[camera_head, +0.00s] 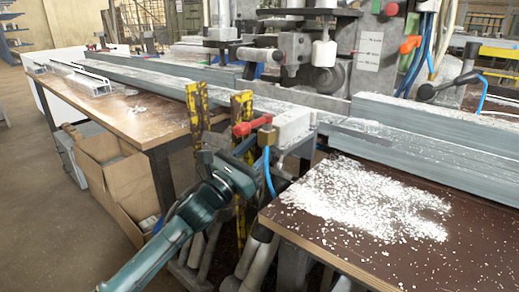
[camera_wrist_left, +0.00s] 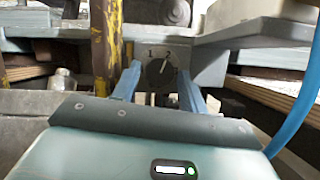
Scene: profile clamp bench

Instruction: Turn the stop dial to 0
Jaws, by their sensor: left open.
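The stop dial (camera_wrist_left: 158,73) is a dark round knob with a pale pointer line, on a grey plate in the middle of the left wrist view. The digits 1 and 2 show above it, and the line points up and slightly right, toward the 2. A 0 mark is not legible. My left gripper (camera_wrist_left: 158,88) is open, with one blue finger on each side of the dial; I cannot tell whether they touch it. In the head view my left gripper (camera_head: 247,150) is at the clamp bench's front, and the dial cannot be made out there. My right gripper is out of view.
Yellow worn uprights (camera_head: 241,118) stand close to my left gripper. A red-handled valve (camera_head: 252,126) and a blue hose (camera_head: 268,172) are right beside it. Long grey profiles (camera_head: 160,82) lie behind. A brown table (camera_head: 300,222) with white chips is at right, cardboard boxes (camera_head: 112,172) at left.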

